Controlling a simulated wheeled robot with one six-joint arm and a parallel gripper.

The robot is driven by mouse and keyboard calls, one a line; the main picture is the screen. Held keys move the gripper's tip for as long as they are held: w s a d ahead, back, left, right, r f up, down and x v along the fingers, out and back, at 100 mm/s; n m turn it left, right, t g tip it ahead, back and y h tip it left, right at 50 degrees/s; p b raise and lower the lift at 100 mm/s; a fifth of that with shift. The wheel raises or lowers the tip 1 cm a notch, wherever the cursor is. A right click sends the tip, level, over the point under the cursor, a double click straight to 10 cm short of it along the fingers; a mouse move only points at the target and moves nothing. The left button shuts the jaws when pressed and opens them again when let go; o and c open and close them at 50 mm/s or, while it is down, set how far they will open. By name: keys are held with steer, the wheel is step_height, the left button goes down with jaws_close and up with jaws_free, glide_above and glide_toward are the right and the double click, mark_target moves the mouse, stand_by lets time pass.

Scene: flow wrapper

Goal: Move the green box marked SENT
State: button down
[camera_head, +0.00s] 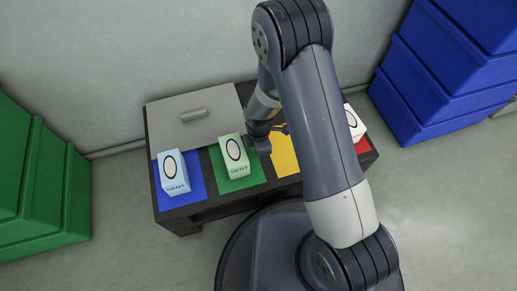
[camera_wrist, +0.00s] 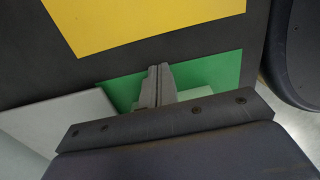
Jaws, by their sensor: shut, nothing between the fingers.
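A pale green box (camera_head: 234,157) with a black oval and small lettering stands upright on the green square (camera_head: 240,184) of the dark table. In the head view my gripper (camera_head: 264,138) is just right of this box, partly hidden by my arm. In the wrist view my gripper (camera_wrist: 158,72) is shut and empty, its fingers over the green square (camera_wrist: 222,72).
A pale blue box (camera_head: 173,174) stands on the blue square at left. A white box (camera_head: 355,124) is on the red square at right. The yellow square (camera_head: 282,157) shows no box. A grey panel with a handle (camera_head: 194,115) lies at the back. Green and blue crates flank the table (camera_head: 200,213).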

step_height(320, 180, up, 10)
steer(key=p, duration=0.4)
steer(key=shift+d, duration=0.1)
